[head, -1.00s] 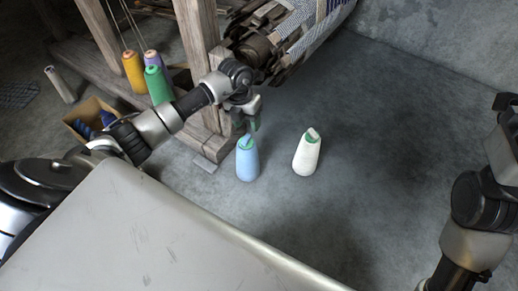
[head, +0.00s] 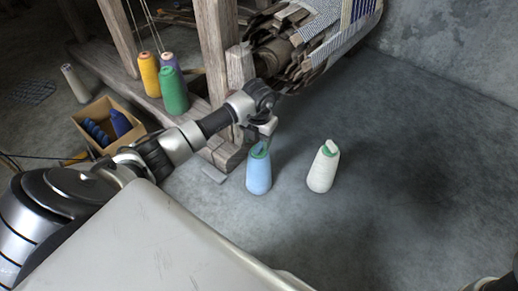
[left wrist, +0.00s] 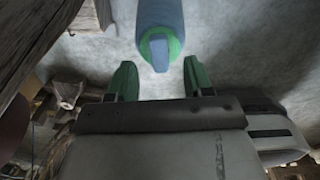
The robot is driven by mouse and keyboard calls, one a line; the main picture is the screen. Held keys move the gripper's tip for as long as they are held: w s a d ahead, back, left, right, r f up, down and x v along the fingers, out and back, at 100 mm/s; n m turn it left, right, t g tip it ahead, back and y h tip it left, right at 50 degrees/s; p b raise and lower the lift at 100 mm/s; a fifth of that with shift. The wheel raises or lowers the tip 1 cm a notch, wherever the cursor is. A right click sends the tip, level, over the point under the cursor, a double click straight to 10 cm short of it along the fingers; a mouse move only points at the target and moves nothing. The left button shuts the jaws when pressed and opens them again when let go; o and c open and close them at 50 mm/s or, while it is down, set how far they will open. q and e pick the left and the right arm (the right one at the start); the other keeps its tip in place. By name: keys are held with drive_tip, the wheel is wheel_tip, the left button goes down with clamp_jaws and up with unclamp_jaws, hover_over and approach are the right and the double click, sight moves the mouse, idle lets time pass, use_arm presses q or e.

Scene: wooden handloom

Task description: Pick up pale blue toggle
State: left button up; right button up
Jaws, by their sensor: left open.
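The pale blue toggle (left wrist: 160,55) is a small flat piece standing in the green ring at the tip of a blue cone (head: 258,176). The cone stands upright on the floor, and the toggle also shows at its top in the head view (head: 261,147). My left gripper (left wrist: 160,68) is open with two green fingertips. In the left wrist view the toggle's end lies between and just beyond the fingertips, with a gap to each side. In the head view the gripper is just above the cone's top, its fingers mostly hidden.
A cardboard box (head: 125,129) and coloured cones (head: 173,92) are at left.

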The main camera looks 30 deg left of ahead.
sight(259, 149)
use_arm(q)
drive_tip(key=shift+f+b, duration=0.85)
drive_tip(key=shift+f, duration=0.65)
clamp_jaws()
